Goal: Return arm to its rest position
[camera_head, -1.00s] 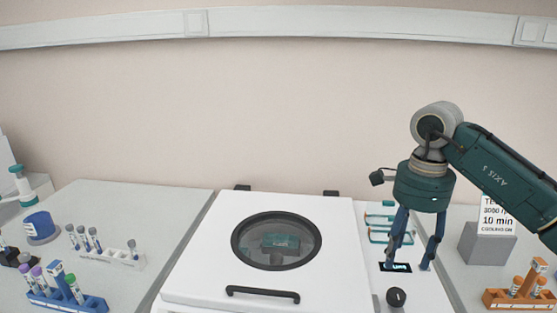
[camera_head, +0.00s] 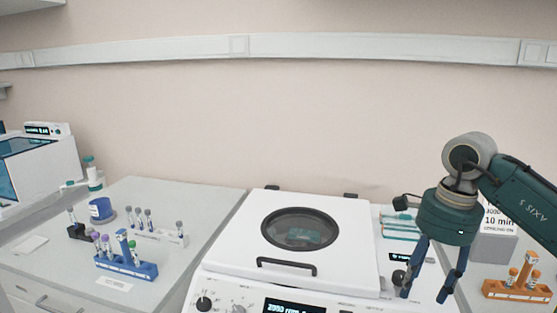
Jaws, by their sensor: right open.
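My right gripper (camera_head: 432,284) comes in from the right and hangs pointing down, its two dark blue fingers apart and nothing between them. The centrifuge lid is closed, with a round window and a dark handle (camera_head: 287,266). A dark green shape shows through the window. My left gripper is not in view.
A blue rack (camera_head: 125,268) with several tubes and a white rack (camera_head: 160,236) stand on the left bench (camera_head: 195,200). An orange rack (camera_head: 515,290) with tubes and a grey block with a sign (camera_head: 497,243) are at the right. A white machine (camera_head: 40,165) stands far left.

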